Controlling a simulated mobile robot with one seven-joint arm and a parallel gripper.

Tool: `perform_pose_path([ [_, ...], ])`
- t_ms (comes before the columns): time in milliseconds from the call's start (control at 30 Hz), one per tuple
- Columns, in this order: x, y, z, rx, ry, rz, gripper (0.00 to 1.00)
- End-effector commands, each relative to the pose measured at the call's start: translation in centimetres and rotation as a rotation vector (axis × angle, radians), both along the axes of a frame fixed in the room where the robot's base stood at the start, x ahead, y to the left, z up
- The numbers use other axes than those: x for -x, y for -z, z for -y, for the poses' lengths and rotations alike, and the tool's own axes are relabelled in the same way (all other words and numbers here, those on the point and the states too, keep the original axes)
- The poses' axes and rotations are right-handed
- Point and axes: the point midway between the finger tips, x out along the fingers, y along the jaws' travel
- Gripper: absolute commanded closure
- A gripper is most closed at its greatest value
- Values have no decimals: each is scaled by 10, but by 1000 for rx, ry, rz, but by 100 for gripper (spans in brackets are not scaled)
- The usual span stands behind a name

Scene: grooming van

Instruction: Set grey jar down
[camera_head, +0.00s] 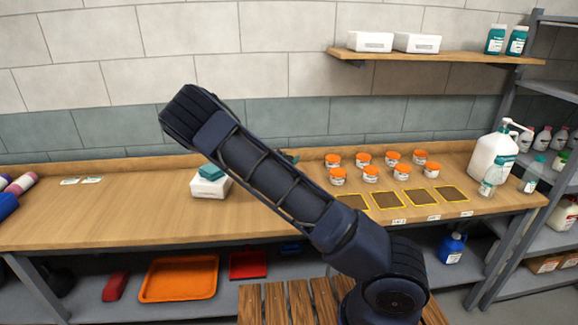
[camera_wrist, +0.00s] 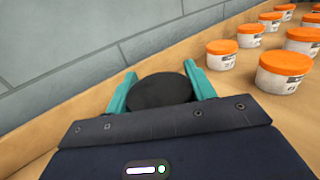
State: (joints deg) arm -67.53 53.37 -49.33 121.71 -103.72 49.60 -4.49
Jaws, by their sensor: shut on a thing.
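My gripper (camera_wrist: 160,72) has teal fingers, one on each side of a round jar with a dark grey top (camera_wrist: 160,93), and is shut on it. In the wrist view the jar is close to the back wall, left of the orange-lidded jars. I see it from above, so its side and base are hidden, and I cannot tell whether it touches the counter (camera_head: 110,215). In the head view my arm hides the jar and nearly all of the gripper.
Several white jars with orange lids (camera_head: 371,174) stand right of my arm, behind yellow-edged dark squares (camera_head: 387,201). A white box with a teal top (camera_head: 209,187) sits to the left. A large pump bottle (camera_head: 492,160) stands at right. A shelf (camera_head: 440,56) hangs above. The left counter is mostly clear.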

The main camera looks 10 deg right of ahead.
Motion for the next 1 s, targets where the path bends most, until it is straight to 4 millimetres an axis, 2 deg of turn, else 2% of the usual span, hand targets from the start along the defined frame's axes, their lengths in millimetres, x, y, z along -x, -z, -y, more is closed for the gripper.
perform_pose_path([
  [200, 0, 25, 0, 4, -1, -2, 74],
  [300, 0, 31, 0, 1, -1, 0, 74],
  [700, 0, 35, 0, 1, 0, -1, 74],
  [733, 0, 35, 0, 1, 0, -1, 42],
  [800, 0, 35, 0, 1, 0, -1, 28],
  [833, 0, 35, 0, 1, 0, -1, 24],
  [1000, 0, 35, 0, 1, 0, -1, 24],
])
